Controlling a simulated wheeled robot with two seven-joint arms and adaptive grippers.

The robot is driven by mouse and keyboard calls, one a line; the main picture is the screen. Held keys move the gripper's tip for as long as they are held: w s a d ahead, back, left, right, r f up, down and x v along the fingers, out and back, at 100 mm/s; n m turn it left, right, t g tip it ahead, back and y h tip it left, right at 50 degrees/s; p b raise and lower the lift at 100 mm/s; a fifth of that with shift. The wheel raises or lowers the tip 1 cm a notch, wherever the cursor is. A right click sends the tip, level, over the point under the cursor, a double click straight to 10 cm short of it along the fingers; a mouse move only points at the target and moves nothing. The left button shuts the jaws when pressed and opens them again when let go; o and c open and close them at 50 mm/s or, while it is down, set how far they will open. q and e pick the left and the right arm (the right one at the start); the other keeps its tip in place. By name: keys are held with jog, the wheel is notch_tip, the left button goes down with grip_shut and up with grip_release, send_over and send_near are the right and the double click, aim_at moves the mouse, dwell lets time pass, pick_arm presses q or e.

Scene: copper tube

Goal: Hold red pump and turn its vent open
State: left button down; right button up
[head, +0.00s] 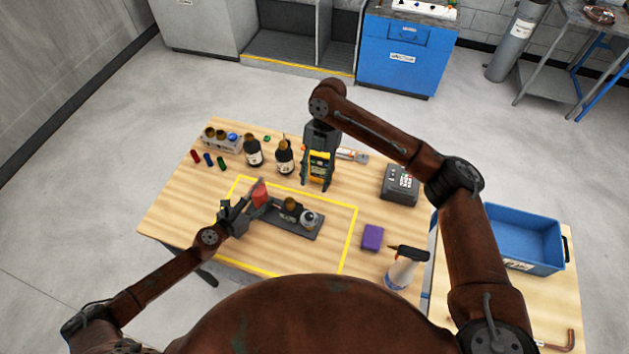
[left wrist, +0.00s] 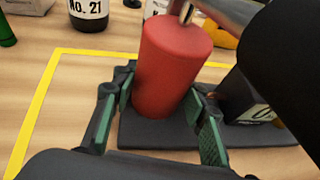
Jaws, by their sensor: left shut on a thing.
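The red pump (head: 261,194) stands upright on a dark tray (head: 308,233) inside the yellow outline. In the left wrist view the pump (left wrist: 170,70) is a red cylinder with a metal stem (left wrist: 187,12) and a grey bar on top. My left gripper (head: 246,205) is shut around the pump's lower body, one green-padded finger on each side; it also shows in the left wrist view (left wrist: 160,122). The end of the bar is hidden by a dark shape at upper right. My right gripper (head: 318,186) is away from the pump, to its upper right, pointing down with fingers apart.
Dark bottles (head: 253,152) stand behind the pump. A dark jar (head: 291,207) and a round silver-white item (head: 309,218) share the tray. A purple block (head: 372,237), spray bottle (head: 403,268) and blue bin (head: 524,240) are right.

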pick_arm(q)
jog(key=c, duration=1.1)
grip_release()
